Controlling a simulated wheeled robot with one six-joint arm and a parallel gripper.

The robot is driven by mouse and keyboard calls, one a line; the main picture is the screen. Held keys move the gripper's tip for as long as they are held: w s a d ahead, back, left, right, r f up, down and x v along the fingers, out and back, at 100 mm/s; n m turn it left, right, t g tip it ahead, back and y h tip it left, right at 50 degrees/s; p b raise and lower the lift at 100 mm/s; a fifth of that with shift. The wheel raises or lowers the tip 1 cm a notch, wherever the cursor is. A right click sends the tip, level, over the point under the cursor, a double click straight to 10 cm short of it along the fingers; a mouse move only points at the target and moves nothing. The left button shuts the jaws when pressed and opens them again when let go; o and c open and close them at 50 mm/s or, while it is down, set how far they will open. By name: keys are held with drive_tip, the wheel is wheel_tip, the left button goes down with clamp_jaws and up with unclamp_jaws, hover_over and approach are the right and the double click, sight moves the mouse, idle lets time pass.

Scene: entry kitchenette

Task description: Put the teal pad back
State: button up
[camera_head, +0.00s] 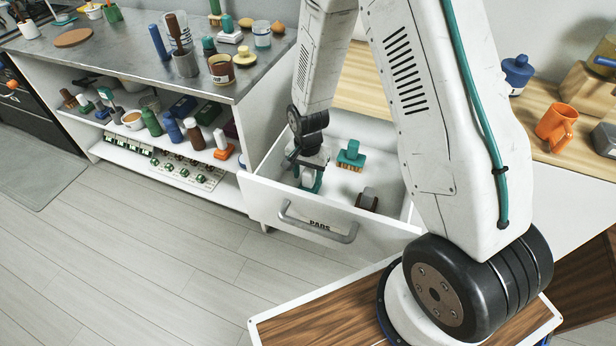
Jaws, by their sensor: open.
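A teal pad (350,156) with an orange-brown lower edge lies in the open white drawer, which has the word PADS on its front (336,222). It is toward the back of the drawer, to the right of my gripper. My gripper (309,182) points down inside the left part of the drawer. It is open and apart from this pad. Teal shows at its lower end; I cannot tell whether that is its fingers or a thing between them. A grey and brown pad (367,199) lies near the drawer's front right.
The drawer's grey handle (318,224) faces the open floor. The left counter (125,48) and its shelf hold many items. An orange mug (557,124) and a blue pot (516,72) stand on the wooden counter at right.

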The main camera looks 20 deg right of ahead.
wheel_tip(320, 180, up, 6)
drive_tip(key=a+r, duration=0.1)
wheel_tip(320, 180, up, 10)
drive_tip(key=n, duration=0.2)
hover_over(306, 189)
drive_tip(key=s+d, duration=0.1)
drive_tip(key=s, duration=0.1)
drive_tip(key=s+d+r+n, duration=0.1)
drive_tip(key=s+r+n, duration=0.2)
drive_tip(key=s+r, duration=0.7)
drive_tip(key=s+d+r+n+t, duration=0.1)
drive_tip(key=s+r+n, duration=0.3)
drive_tip(key=s+r, duration=0.6)
drive_tip(key=s+d, duration=0.1)
drive_tip(key=s, duration=0.2)
drive_tip(key=shift+s, duration=0.15)
